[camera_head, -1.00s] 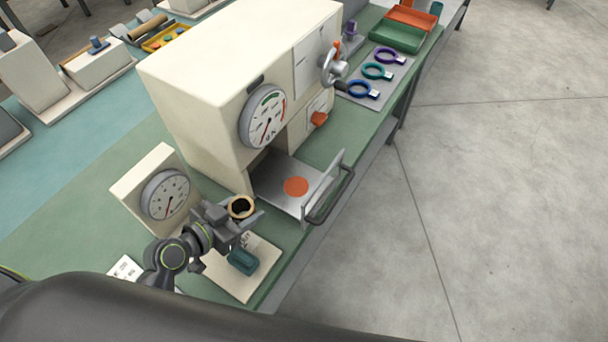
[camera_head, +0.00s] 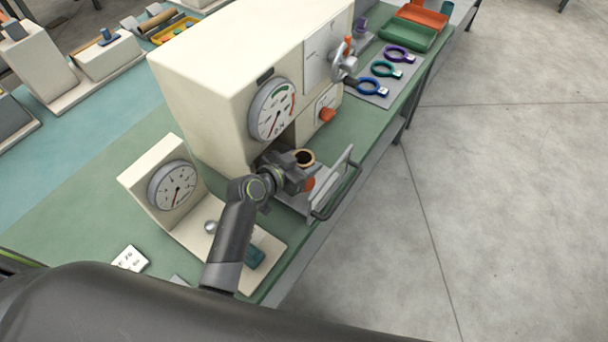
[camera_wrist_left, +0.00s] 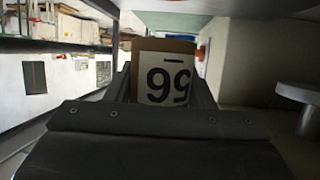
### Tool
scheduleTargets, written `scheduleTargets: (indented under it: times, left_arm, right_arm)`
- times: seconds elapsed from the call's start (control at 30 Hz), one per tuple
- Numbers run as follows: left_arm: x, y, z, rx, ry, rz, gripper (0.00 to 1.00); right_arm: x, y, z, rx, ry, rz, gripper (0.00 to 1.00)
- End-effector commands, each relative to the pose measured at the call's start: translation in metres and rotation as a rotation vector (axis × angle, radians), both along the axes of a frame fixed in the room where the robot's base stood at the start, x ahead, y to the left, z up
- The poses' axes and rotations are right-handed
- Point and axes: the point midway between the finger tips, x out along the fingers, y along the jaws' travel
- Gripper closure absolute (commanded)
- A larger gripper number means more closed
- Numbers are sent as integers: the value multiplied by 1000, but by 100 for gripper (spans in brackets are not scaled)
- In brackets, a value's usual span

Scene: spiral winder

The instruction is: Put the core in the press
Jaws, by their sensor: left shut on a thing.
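In the left wrist view the core (camera_wrist_left: 165,77) sits between the fingers and shows a white label with a black number. The press is the large cream box (camera_head: 235,75) with a round dial (camera_head: 272,110). Its pulled-out metal tray (camera_head: 325,188) with an orange disc (camera_head: 310,183) lies beneath the core, partly hidden by the gripper. Whether the core touches the tray cannot be told. My right gripper is not in view.
A smaller cream gauge (camera_head: 172,186) stands at left, with a teal block (camera_head: 255,257) on its base. A bar handle (camera_head: 338,190) fronts the tray. An orange knob (camera_head: 327,115) and a crank (camera_head: 345,65) are on the press. Coloured rings (camera_head: 385,69) lie farther back.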

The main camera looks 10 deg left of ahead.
Motion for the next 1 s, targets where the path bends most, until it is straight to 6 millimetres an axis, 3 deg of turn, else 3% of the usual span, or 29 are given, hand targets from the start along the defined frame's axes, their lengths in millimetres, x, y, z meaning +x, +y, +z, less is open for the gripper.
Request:
scheduleTargets:
  times: [0.27,0.5,0.93,0.97,1.0]
  left_arm:
    - [0,0,-16,0,0,0,74]
    - [0,0,-44,0,1,0,74]
    - [0,1,-48,0,0,0,74]
    - [0,1,-48,0,0,0,50]
    - [0,1,-47,0,0,0,45]
  right_arm:
    - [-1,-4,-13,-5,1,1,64]
    - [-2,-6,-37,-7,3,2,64]
    - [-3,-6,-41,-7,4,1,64]
    - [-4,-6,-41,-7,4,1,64]
    - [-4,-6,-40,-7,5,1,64]
